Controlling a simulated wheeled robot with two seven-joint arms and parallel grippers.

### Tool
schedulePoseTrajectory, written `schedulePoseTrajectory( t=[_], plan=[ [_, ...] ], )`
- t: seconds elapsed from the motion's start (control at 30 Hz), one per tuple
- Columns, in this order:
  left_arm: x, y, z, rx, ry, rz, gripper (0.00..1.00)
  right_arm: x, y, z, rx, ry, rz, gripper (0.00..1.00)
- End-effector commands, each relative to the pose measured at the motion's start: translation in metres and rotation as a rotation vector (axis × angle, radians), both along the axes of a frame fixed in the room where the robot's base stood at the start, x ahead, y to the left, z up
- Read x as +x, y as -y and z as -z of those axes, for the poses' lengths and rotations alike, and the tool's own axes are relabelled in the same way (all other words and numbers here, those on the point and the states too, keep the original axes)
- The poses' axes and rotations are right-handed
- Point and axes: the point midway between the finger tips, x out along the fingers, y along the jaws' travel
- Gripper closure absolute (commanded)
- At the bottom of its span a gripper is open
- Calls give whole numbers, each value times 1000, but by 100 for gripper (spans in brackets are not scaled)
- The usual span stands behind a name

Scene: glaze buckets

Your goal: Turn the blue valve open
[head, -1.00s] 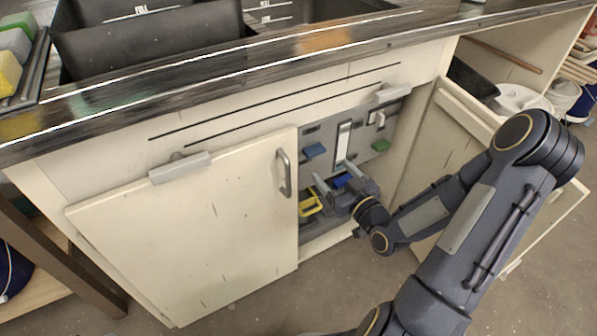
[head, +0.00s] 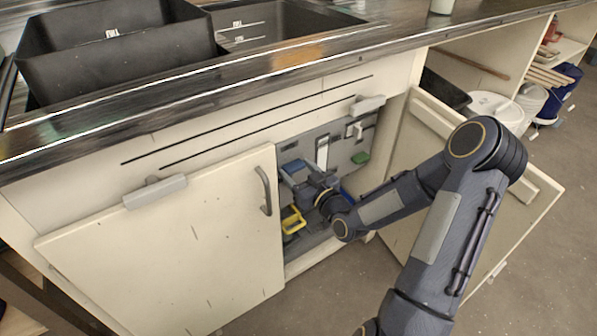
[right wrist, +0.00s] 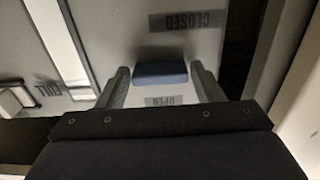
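The blue valve (head: 293,166) is a small blue handle on the grey panel inside the open cabinet. In the right wrist view the blue valve (right wrist: 160,73) lies between my two right fingertips, with small gaps at its sides. A CLOSED label (right wrist: 187,20) and an OPEN label (right wrist: 165,101) are on the panel on either side of it. My right gripper (right wrist: 160,75) is open, its fingers pointing at the panel and flanking the handle. In the head view my right gripper (head: 298,178) is just below the valve, partly hidden by its own wrist. My left gripper is out of view.
A green valve (head: 360,158) is to the right on the panel, past a white gauge strip (head: 322,152). A yellow object (head: 292,222) sits low in the cabinet. The left door (head: 170,245) is closed; the right door (head: 470,215) stands open beside my arm.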

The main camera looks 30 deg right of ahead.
Motion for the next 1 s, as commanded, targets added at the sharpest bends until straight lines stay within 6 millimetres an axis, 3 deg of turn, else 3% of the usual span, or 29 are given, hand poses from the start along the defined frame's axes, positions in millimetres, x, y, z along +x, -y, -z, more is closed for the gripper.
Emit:
schedulePoseTrajectory(
  t=[0.03,0.23,0.67,1.0],
  plan=[
    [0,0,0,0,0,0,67,0,0,0,0,0,0,46],
    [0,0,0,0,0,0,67,0,0,0,0,0,0,70],
    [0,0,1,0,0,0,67,0,0,0,106,-8,0,70],
    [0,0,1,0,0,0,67,0,0,0,393,-31,0,70]
  ],
)
